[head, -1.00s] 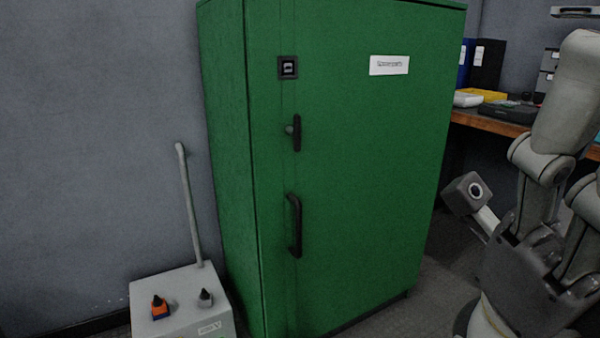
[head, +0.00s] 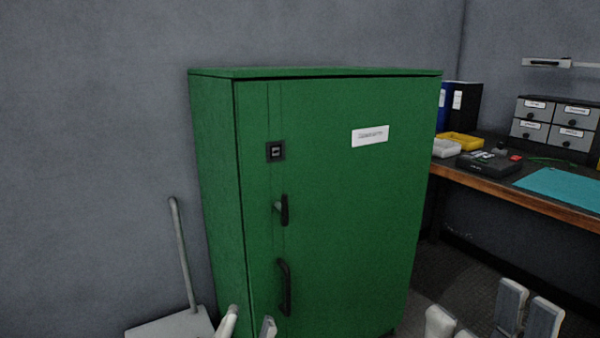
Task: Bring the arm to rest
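My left gripper (head: 249,326) shows at the bottom edge of the head view, in front of the lower left part of the green cabinet. Only its two pale fingertips are in view; they stand apart with nothing seen between them, so it looks open. Pale parts of my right arm and gripper (head: 489,315) rise from the bottom edge at the right.
A grey box (head: 175,326) with an upright lever (head: 183,255) stands left of the cabinet. A workbench (head: 510,194) at the right bears trays, drawers (head: 556,125) and a teal mat (head: 565,187). Dark floor shows between cabinet and bench.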

